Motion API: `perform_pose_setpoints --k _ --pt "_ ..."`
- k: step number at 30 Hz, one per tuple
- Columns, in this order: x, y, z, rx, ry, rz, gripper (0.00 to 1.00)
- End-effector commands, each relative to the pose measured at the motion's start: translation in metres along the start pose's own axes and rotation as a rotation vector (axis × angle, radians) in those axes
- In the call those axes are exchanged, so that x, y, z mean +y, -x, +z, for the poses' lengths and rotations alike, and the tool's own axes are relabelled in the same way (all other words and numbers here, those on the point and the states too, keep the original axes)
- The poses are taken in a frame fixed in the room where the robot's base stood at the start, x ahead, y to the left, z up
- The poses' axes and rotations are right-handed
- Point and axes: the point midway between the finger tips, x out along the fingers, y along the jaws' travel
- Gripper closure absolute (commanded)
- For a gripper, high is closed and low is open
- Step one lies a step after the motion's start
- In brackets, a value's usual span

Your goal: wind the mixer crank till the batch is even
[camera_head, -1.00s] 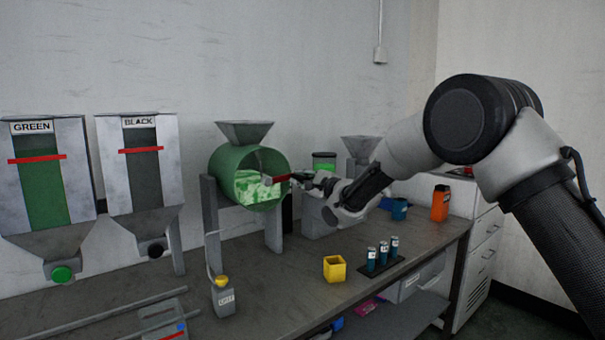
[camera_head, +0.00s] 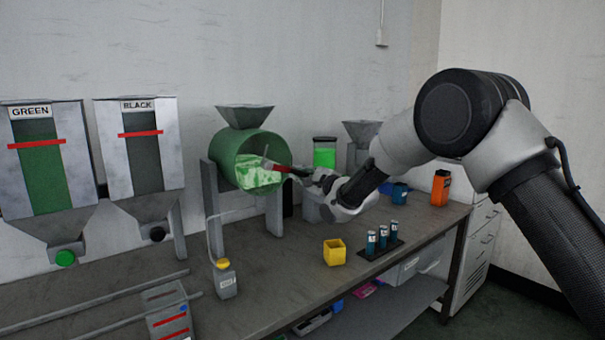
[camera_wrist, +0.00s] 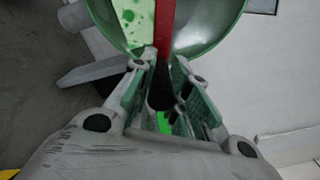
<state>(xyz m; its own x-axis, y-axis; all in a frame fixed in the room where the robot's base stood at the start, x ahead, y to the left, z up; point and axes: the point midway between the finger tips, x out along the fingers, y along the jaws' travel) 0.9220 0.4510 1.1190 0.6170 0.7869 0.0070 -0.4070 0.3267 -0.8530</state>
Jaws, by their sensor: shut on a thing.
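The mixer is a green drum (camera_head: 226,152) on grey legs, its open end facing front right. The batch (camera_head: 250,178) inside is patchy, pale with green. In the wrist view the batch (camera_wrist: 130,18) is pale with green specks and blotches. The crank (camera_head: 282,169) has a red arm that reaches out from the drum mouth; the red arm also shows in the wrist view (camera_wrist: 164,28). My gripper (camera_head: 316,177) is shut on the crank's dark grip (camera_wrist: 160,88), right of the drum. The fingers hide part of the grip.
GREEN (camera_head: 38,165) and BLACK (camera_head: 143,155) hoppers stand at left. A yellow-topped control box (camera_head: 226,280), a yellow cup (camera_head: 334,252) and a rack of blue vials (camera_head: 383,245) are in front. A canister with green contents (camera_head: 324,155) stands behind my gripper.

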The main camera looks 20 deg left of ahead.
Motion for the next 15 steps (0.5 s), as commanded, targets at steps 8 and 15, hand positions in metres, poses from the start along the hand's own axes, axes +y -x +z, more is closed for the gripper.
perform_pose_setpoints --k 8,15 --pt "0.0221 0.0003 -0.0008 0.002 0.009 0.028 1.00" --pt "0.0243 0.0004 -0.0008 0.002 0.008 0.027 1.00"
